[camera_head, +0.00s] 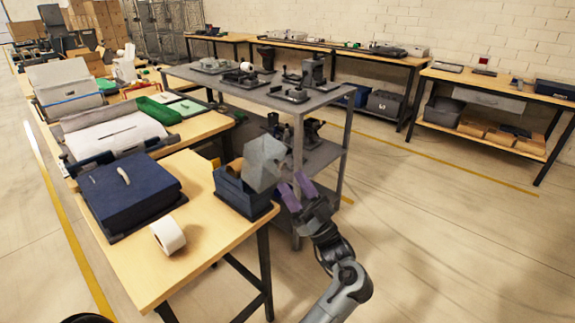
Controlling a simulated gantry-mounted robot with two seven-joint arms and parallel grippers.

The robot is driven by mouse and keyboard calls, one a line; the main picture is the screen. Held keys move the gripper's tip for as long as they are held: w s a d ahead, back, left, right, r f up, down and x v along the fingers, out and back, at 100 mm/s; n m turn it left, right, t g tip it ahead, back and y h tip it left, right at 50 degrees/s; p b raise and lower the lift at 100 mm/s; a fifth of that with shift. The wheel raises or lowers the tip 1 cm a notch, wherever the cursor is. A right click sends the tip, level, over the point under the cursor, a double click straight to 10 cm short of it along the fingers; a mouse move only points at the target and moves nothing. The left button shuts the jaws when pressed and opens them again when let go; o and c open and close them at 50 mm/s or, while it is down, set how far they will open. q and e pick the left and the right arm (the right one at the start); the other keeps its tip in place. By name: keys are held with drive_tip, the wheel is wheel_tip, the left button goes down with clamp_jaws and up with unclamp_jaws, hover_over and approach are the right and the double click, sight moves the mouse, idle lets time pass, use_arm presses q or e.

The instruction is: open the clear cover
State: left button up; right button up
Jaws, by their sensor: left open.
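The clear cover (263,160) is a translucent grey panel. It stands raised and tilted above a dark blue box (242,197) at the right corner of the near wooden table. Part of the box's inside shows brown to the left of the cover. My left gripper (297,190), with purple fingers, is open just right of the cover's lower right edge. I cannot tell whether a finger touches the cover. My right gripper is not in view.
A larger dark blue box (128,195) and a white tape roll (168,235) are on the near table (190,262). A grey metal shelf rack (298,113) with several devices stands close behind my gripper. The floor to the right is clear.

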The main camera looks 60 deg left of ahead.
sight(283, 169)
use_arm(q)
drive_tip(key=shift+p+x, duration=0.7)
drive_tip(key=shift+x, duration=1.05)
clamp_jaws()
